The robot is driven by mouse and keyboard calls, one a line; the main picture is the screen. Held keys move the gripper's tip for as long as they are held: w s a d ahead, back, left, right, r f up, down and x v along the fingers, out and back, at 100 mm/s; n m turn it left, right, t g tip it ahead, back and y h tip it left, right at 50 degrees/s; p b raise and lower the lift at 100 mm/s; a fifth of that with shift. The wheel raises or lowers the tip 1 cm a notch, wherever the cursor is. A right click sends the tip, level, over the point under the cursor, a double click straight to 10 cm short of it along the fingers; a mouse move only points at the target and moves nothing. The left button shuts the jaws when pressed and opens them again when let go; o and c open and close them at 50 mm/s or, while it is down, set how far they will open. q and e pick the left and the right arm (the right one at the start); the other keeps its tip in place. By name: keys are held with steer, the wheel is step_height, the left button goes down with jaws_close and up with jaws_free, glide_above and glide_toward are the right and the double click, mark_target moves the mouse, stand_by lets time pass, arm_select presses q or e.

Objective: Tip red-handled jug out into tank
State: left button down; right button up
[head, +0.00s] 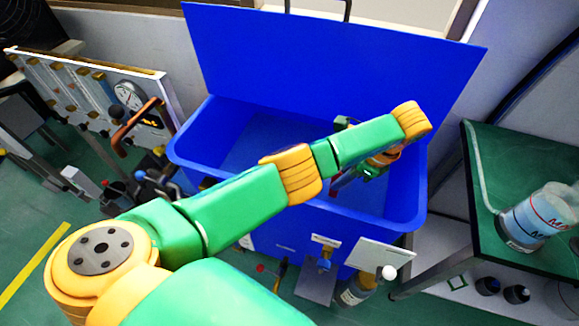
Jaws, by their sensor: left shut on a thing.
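The blue tank (186,155) stands in the middle with its lid (330,50) raised at the back. My left arm reaches across it from the lower left. My left gripper (358,176) is over the tank opening, below the arm's orange wrist, and mostly hidden by the arm. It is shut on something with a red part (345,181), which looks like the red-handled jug. The jug's body and its tilt cannot be made out. My right gripper is out of view.
A green-topped table (520,150) at the right holds a clear container with blue and red markings (540,216). A panel with a gauge (130,95) and pipes stands left of the tank. Valves and a bottle (356,290) are in front of the tank.

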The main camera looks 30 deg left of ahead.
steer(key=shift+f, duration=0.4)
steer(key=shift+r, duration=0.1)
